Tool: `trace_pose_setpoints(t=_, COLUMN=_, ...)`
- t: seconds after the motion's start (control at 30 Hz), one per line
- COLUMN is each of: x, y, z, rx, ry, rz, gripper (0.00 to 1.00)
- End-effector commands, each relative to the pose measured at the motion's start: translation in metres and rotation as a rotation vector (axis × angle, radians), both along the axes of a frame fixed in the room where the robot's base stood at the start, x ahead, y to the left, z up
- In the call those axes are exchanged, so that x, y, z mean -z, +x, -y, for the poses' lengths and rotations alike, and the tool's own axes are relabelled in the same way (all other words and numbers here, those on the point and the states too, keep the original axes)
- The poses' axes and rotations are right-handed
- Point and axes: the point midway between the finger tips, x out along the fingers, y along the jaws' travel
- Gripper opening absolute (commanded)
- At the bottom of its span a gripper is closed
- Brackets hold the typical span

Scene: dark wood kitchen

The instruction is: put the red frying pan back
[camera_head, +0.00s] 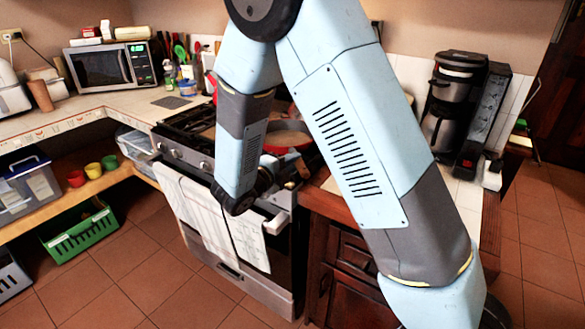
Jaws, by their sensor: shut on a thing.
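The red frying pan (288,140) is at the right part of the stove (185,125), with its red rim and greyish inside showing between my arm links. Its handle end points toward the stove's front edge. My gripper (284,176) is at that front side of the pan, partly hidden by my own wrist, and is shut on the pan. The pan looks about level. I cannot tell whether its bottom touches the stove.
Two towels (250,243) hang on the oven front. A coffee maker (450,105) stands on the right counter. A microwave (100,65) and utensils stand on the back left counter. A green crate (80,235) sits low at left. The tiled floor is clear in front.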

Motion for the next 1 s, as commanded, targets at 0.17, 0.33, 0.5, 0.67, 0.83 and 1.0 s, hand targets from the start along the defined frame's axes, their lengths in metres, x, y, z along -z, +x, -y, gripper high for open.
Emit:
trace_pose_setpoints(t=0.17, x=0.015, y=0.0, z=0.0, rx=0.0, ry=-0.001, rz=0.002, gripper=0.0)
trace_pose_setpoints(t=0.33, x=0.014, y=0.0, z=0.0, rx=0.0, ry=0.0, rz=0.003, gripper=0.0)
trace_pose_setpoints(t=0.5, x=0.016, y=0.0, z=0.0, rx=0.001, ry=0.0, rz=0.003, gripper=0.0)
trace_pose_setpoints(t=0.67, x=0.02, y=0.0, z=0.001, rx=0.002, ry=0.0, rz=0.003, gripper=0.0)
trace_pose_setpoints(t=0.83, x=0.021, y=0.0, z=0.001, rx=0.002, ry=0.0, rz=0.0, gripper=0.33)
trace_pose_setpoints(t=1.0, x=0.021, y=0.0, z=0.001, rx=0.002, ry=0.0, rz=0.0, gripper=0.47)
